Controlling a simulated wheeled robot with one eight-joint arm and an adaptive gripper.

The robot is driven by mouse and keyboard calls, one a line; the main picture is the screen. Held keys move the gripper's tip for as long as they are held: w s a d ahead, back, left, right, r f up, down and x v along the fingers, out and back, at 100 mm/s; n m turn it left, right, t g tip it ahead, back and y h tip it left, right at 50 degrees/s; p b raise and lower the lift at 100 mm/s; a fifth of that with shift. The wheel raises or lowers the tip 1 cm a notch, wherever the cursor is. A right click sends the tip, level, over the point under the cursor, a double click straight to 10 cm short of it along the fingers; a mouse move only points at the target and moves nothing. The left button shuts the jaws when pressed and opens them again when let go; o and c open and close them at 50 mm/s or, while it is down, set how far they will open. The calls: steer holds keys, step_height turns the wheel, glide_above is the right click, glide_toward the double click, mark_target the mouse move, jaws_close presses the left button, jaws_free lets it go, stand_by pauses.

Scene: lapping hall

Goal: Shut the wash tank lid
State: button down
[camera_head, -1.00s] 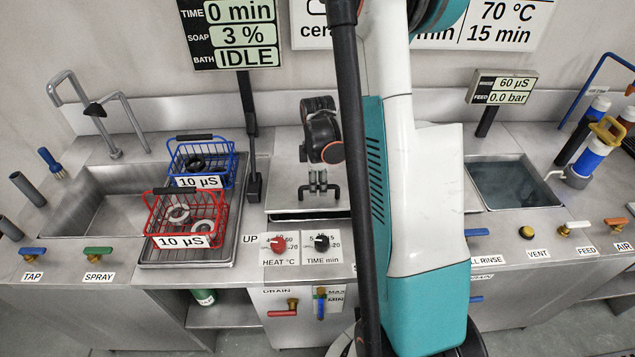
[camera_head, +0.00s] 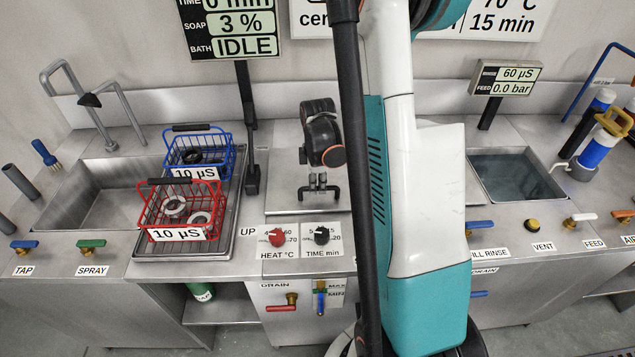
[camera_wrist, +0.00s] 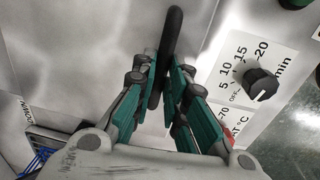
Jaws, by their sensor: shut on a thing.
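The wash tank lid (camera_head: 283,178) is a flat steel plate at mid-counter, behind the heat and time knobs. It lies level with the counter top, and no gap shows at its front edge. Its black bar handle (camera_head: 335,193) is near that front edge. My gripper (camera_head: 318,180) is shut on the handle from above. In the wrist view the handle (camera_wrist: 172,30) runs between the teal finger pads of my gripper (camera_wrist: 164,78), with the lid (camera_wrist: 85,50) beneath. My arm hides the lid's right part.
The red basket (camera_head: 180,212) and blue basket (camera_head: 199,160) stand on a drain tray left of the lid. A display post (camera_head: 247,120) rises beside the lid. The red heat knob (camera_head: 277,237) and black time knob (camera_head: 321,235) are in front. A water-filled tank (camera_head: 515,175) lies right.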

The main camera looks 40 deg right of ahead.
steer(key=shift+s+a+f, duration=0.15)
steer(key=shift+s+a, duration=0.05)
steer(key=shift+s, duration=0.05)
steer(key=c, duration=1.6)
jaws_free()
step_height(320, 180, up, 12)
steer(key=shift+s+a, duration=0.2)
steer(key=shift+s, duration=0.1)
